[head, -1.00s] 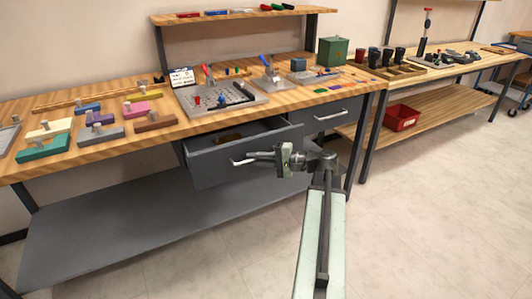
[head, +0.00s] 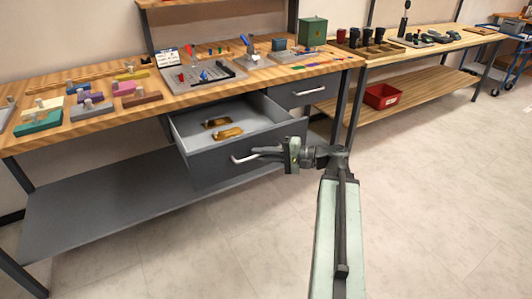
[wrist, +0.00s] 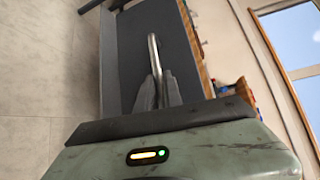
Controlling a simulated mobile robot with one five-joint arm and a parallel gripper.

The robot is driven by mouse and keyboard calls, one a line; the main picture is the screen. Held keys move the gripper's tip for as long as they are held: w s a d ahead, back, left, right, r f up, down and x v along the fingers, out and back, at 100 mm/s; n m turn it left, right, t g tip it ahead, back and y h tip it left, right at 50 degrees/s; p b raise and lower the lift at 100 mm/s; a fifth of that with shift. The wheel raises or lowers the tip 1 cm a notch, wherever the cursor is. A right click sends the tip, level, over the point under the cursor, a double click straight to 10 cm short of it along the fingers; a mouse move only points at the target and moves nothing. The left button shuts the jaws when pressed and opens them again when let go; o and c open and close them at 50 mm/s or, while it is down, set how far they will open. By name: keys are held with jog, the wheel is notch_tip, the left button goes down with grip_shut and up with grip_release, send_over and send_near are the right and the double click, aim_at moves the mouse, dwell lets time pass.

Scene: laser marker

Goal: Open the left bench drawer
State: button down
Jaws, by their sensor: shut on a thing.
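The left bench drawer (head: 235,160) is grey and stands well out from under the wooden bench top in the head view. Brass-coloured pieces (head: 228,133) lie inside it. Its silver bar handle (head: 240,158) runs across the front. My gripper (head: 262,152) reaches the handle from the right and is shut on the handle's right part. In the wrist view, the two dark fingers (wrist: 157,92) close on the handle bar (wrist: 153,55), with the drawer's dark front (wrist: 127,45) beyond. The exact contact of the fingertips is small in the head view.
The right drawer (head: 295,93) is shut. The bench top (head: 105,122) carries coloured clamp blocks and a metal fixture plate (head: 200,76). A grey lower shelf (head: 100,200) lies below. A second bench with a red bin (head: 382,96) stands right. The floor in front is clear.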

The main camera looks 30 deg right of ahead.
jog(key=shift+s+a, duration=0.15)
jog(key=shift+a, duration=0.25)
jog(key=c, duration=1.8)
grip_release()
jog(key=shift+d, duration=0.1)
jog(key=p+v, duration=0.1)
jog(key=v, duration=0.6)
jog(key=shift+s+d, duration=0.15)
jog(key=shift+d, duration=0.1)
